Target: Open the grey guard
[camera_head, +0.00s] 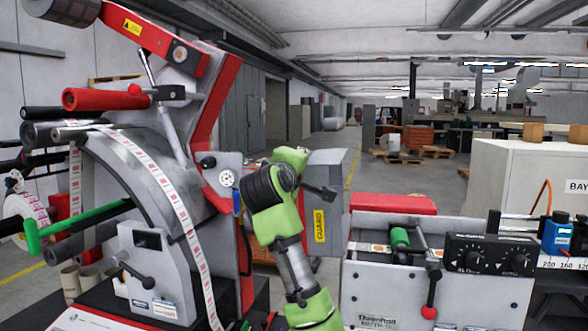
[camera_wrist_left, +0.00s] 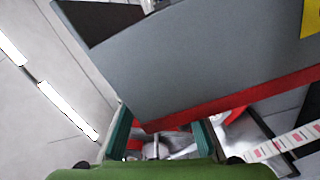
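The grey guard (camera_head: 328,240) is a box-like panel with a yellow GUARD label, standing in the middle of the head view. A black lever (camera_head: 319,191) sticks out near it. My left arm's green links rise from the bottom in front of the guard's left side; its fingers are hidden there. In the left wrist view, the guard (camera_wrist_left: 200,65) fills the upper part, with a red strip along its lower edge. My left gripper (camera_wrist_left: 165,122) is open, its fingers apart near the guard's lower corner; whether they touch it, I cannot tell. My right gripper is not in view.
The label rewinder (camera_head: 140,160) stands at left, with red arms and a paper label strip. A control box (camera_head: 490,258) with black knobs stands at right, beside a red-tipped lever (camera_head: 429,311). A white cabinet (camera_head: 530,180) is behind it. Open floor lies farther back.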

